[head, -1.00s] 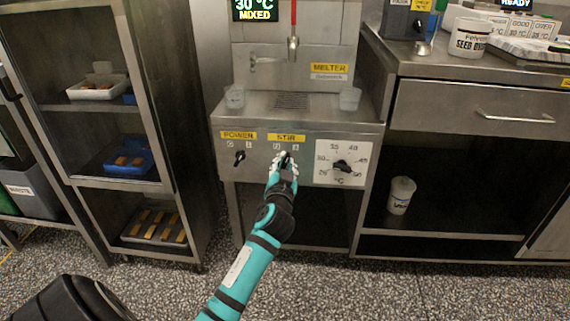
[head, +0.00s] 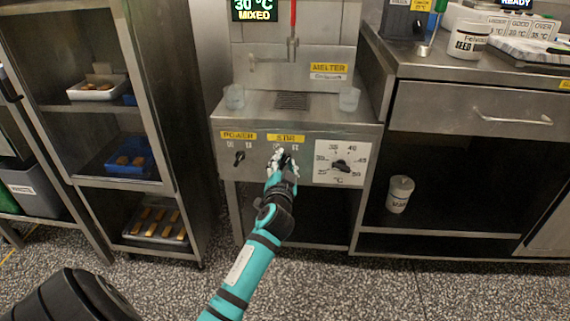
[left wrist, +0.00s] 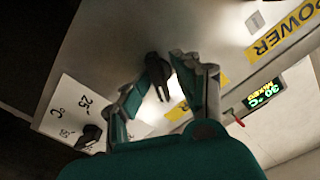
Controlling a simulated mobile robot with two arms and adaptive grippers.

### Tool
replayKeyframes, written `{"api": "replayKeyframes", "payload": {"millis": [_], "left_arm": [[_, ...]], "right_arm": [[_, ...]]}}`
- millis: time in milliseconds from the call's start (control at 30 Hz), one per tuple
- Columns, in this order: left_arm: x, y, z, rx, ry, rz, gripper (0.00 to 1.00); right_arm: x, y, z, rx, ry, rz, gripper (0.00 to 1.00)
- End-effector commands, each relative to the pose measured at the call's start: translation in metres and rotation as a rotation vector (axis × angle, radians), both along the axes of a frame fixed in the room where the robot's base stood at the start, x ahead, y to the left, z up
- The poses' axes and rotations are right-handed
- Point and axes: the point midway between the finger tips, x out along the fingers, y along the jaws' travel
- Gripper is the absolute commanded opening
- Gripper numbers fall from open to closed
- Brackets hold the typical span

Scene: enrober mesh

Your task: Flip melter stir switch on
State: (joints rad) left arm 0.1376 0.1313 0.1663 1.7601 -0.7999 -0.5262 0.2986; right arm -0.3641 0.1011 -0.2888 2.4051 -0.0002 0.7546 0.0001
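The melter (head: 350,112) is a steel unit with a front panel. Its black stir switch (left wrist: 155,68) is under the yellow STIR label (head: 286,138). My left gripper (head: 284,160) is at this switch and largely covers it in the head view. In the left wrist view the fingers (left wrist: 158,88) are spread, with the switch between their tips. I cannot tell whether they touch it. The black power switch (head: 239,158) is left of it, tilted. My right gripper is out of view.
A temperature dial (head: 340,166) is close to the right of my left gripper. The display (head: 256,10) reads 30 °C MIXED. Clear cups (head: 235,97) stand on the melter top. A shelf rack (head: 120,185) is at left, a steel counter (head: 425,66) at right.

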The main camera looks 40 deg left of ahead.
Motion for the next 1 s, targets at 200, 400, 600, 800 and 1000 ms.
{"api": "replayKeyframes", "payload": {"millis": [200, 400, 600, 800, 1000], "left_arm": [[-0.001, -0.001, -0.001, -0.002, 0.001, -0.001, 0.35], [-0.020, -0.014, -0.003, -0.004, 0.003, -0.002, 0.35], [-0.058, -0.036, -0.003, -0.005, 0.003, -0.001, 0.35], [-0.088, -0.055, -0.002, -0.004, 0.001, 0.000, 0.35], [-0.101, -0.063, -0.001, -0.002, 0.001, 0.000, 0.35]], "right_arm": [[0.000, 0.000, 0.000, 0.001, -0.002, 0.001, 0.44], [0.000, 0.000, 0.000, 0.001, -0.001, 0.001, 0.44], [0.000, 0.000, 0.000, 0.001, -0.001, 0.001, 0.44], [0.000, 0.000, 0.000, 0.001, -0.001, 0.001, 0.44], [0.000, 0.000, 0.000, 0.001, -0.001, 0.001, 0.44]]}}
